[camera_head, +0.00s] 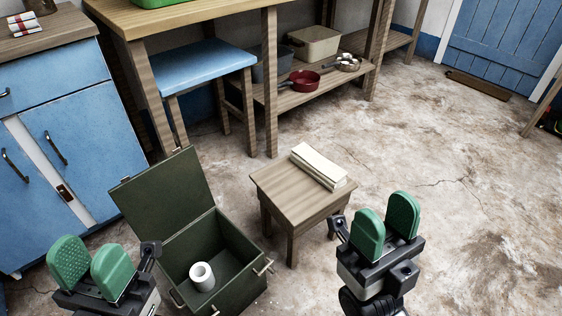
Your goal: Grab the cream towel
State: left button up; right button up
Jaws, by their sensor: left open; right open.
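A folded cream towel (319,165) lies on top of a small wooden stool (277,186) in the middle of the view, along the stool's right part. My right gripper (386,229) is open and empty, in front of the stool and to its right, apart from the towel. My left gripper (90,263) is open and empty at the lower left, beside the green box and well away from the towel.
An open dark green box (222,239) with its lid up stands left of the stool, with a white roll (202,276) inside. A wooden workbench (200,12), a blue-topped stool (205,66) and a blue cabinet (62,110) stand behind. The floor at right is clear.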

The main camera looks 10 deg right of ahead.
aim_at(333, 177)
jog(key=i+l+u, duration=0.2)
jog(key=l+u, duration=0.15)
jog(key=l, duration=0.15)
jog(key=i+l+u, duration=0.1)
jog(key=l+u, duration=0.2)
jog(key=l, duration=0.25)
jog(key=i+l+u, duration=0.1)
jog(key=l+u, duration=0.25)
jog(key=l, duration=0.2)
jog(key=l+u, duration=0.1)
jog(key=l, duration=1.9)
jog(key=i, duration=0.05)
